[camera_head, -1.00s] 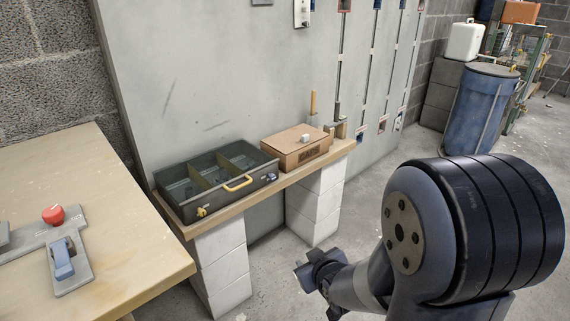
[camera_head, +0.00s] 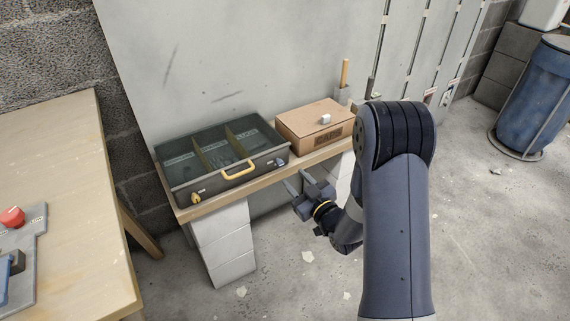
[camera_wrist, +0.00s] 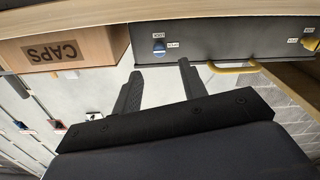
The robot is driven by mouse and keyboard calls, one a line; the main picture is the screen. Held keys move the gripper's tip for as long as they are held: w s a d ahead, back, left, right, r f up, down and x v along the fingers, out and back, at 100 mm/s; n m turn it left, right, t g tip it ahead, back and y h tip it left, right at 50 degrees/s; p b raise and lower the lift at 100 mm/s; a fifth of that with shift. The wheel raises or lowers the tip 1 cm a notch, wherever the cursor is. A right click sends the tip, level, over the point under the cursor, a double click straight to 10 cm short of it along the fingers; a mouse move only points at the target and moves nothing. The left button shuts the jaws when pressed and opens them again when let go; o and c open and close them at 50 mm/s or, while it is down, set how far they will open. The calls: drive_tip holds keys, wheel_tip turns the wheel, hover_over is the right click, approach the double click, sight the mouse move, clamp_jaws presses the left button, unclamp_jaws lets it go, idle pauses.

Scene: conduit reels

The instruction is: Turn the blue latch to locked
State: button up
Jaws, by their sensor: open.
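The blue latch (camera_head: 281,162) is on the right end of the front face of an open dark toolbox (camera_head: 218,184). In the wrist view the blue latch (camera_wrist: 158,48) shows as a small round knob with small white labels beside it; their words and the latch's exact setting are too small to tell. My gripper (camera_head: 297,184) is open and empty, in front of the bench edge, below and a little right of the latch, apart from it. In the wrist view its two fingers (camera_wrist: 160,70) point toward the toolbox front, with the latch just beyond and between the tips.
A yellow handle (camera_head: 238,170) and a yellow latch (camera_head: 196,197) are on the same front face. A cardboard box (camera_head: 310,128) marked CAPS stands right of the toolbox on the wooden bench (camera_head: 225,201). A table (camera_head: 60,180) with a red button (camera_head: 12,217) is at left.

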sight(281, 164)
drive_tip(key=x, duration=0.7)
drive_tip(key=shift+w+a+b, duration=0.15)
drive_tip(key=shift+w+b, duration=0.05)
drive_tip(key=shift+b, duration=0.2)
drive_tip(key=shift+c, duration=0.2)
clamp_jaws()
